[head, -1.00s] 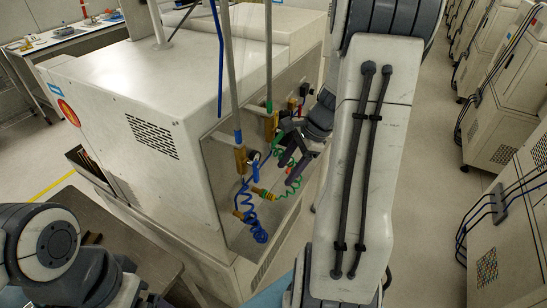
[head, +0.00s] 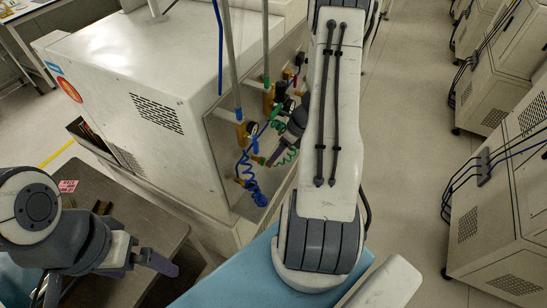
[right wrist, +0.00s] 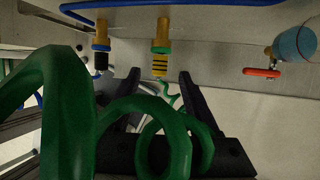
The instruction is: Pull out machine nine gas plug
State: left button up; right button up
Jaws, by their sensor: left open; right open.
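A yellow-and-black banded plug (right wrist: 160,66) sits in a brass fitting with a green ring (right wrist: 161,35) on the machine's side in the right wrist view. A green coiled hose (right wrist: 60,120) loops large in front of the camera and hides part of my right gripper. My right gripper (right wrist: 159,77) is open, its dark fingertips on either side of the plug's lower end, not visibly closed on it. In the head view my right gripper (head: 278,150) is beside the machine's fittings, partly hidden. My left gripper (head: 165,264) is in view at lower left, open and away from the plug.
A second brass fitting with a dark plug (right wrist: 101,58) is to the left, and a red-handled valve (right wrist: 262,72) to the right. A blue coiled hose (head: 252,184) hangs nearby. The white machine (head: 130,70) fills the left. Aisle floor (head: 410,130) is free at right.

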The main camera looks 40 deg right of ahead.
jog(key=shift+x, duration=1.4)
grip_shut()
jog(key=shift+s, duration=0.1)
jog(key=shift+s+d, duration=0.35)
jog(key=shift+s, duration=0.5)
jog(key=shift+s+d, duration=0.35)
jog(key=shift+s, duration=0.45)
